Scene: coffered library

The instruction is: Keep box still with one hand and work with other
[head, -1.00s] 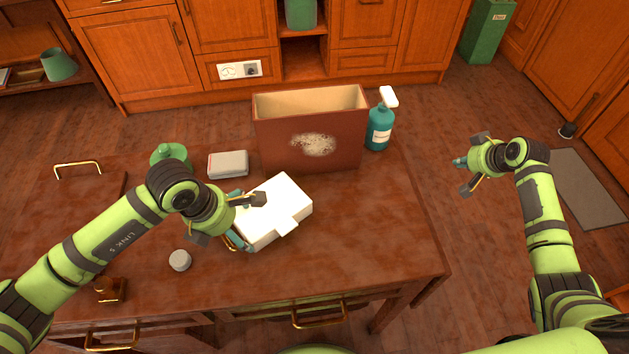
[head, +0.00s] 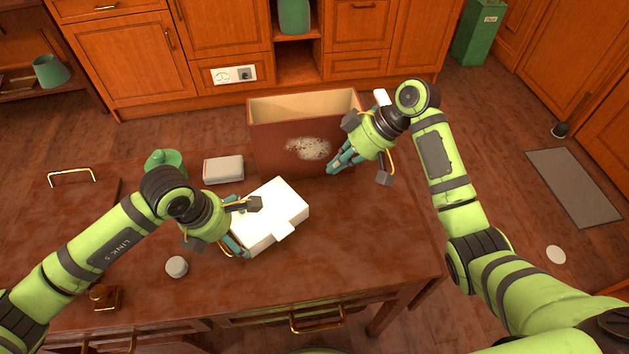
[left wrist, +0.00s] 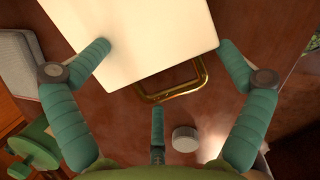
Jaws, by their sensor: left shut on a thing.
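A spray bottle (head: 381,97) is mostly hidden behind my right gripper. A grey-white case (head: 223,170), a green object (head: 165,160), a round grey lid (head: 176,266) and a brown stamp-like object (head: 104,295) stand on the table's left. The table's right front is clear.

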